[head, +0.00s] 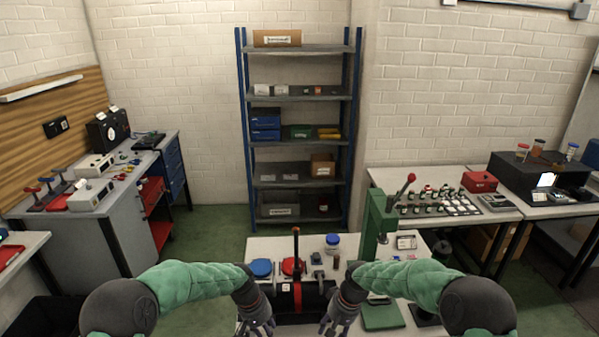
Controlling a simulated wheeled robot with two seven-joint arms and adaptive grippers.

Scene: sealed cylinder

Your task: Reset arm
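My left arm, in a green sleeve, comes in from the left, and its gripper (262,329) hangs over the front left of the white table (262,245). My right gripper (332,327) hangs at the front, right of the middle. Both point down at the bottom edge of the head view, and I cannot tell whether their fingers are open or shut. I see nothing clearly held. Between them lies a black cylinder-like body with a red band (297,297), partly hidden by the grippers. An upright dark lever with a red tip (296,243) stands behind it.
A blue disc (261,267), a red disc (292,266) and a blue-lidded jar (332,243) are on the table. A green press (376,228) with a red-knobbed lever stands close to my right arm. Shelves (300,180) stand behind; workbenches flank both sides.

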